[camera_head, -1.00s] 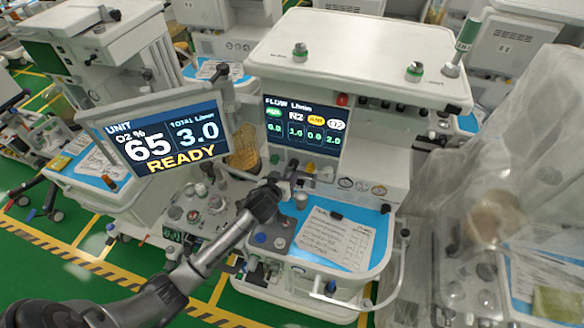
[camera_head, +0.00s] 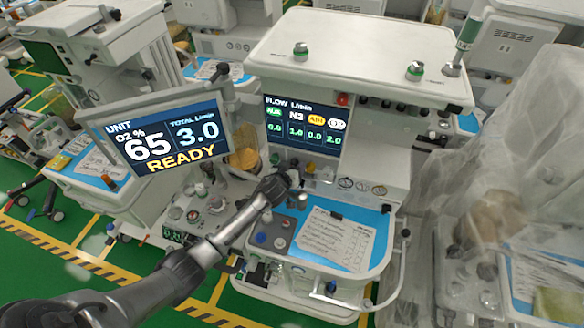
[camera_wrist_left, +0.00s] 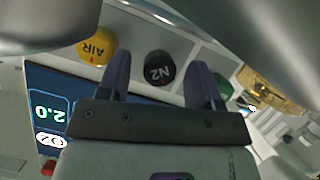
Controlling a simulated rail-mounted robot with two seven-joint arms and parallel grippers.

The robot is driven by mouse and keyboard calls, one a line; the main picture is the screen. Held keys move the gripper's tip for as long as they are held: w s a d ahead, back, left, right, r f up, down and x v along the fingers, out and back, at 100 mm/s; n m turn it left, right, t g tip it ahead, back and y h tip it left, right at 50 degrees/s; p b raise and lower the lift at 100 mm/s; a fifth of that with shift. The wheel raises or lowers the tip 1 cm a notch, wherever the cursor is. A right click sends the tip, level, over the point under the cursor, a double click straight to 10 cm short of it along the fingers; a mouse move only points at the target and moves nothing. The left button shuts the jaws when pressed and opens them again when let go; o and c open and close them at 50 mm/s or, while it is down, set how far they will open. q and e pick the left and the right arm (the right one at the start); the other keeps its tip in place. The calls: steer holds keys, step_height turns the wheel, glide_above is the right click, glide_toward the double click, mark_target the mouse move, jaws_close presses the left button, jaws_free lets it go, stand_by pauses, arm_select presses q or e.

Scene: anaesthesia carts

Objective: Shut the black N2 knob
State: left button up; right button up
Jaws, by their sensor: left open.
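The black N2 knob (camera_wrist_left: 159,68) shows in the left wrist view, its white label turned nearly upside down. My left gripper (camera_wrist_left: 160,78) is open, with one finger on each side of the knob in that view. I cannot tell whether either finger touches it. In the head view my left gripper (camera_head: 292,187) is at the front of the middle cart, below its flow screen (camera_head: 304,126), and hides the knob there. The flow screen reads 1.0 under N2. My right gripper is not in view.
The yellow AIR knob (camera_wrist_left: 97,46) is beside the N2 knob, and a green knob (camera_wrist_left: 222,87) is on its other side. A tilted monitor (camera_head: 163,137) stands left of the gripper. A blue work surface with a paper sheet (camera_head: 334,240) lies below right.

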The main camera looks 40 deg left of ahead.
arm_select(q)
steer(key=shift+c, duration=0.4)
steer(key=c, duration=0.8)
steer(key=shift+c, duration=0.2)
steer(key=m+y+b, duration=0.1)
steer(key=m, duration=0.1)
steer(key=m+g+y, duration=0.1)
steer(key=m+y, duration=0.1)
steer(key=m, duration=0.1)
steer(key=shift+d+y+b, duration=0.15)
steer(key=shift+y+b, duration=0.15)
steer(key=shift+b, duration=0.1)
steer(key=shift+m, duration=0.3)
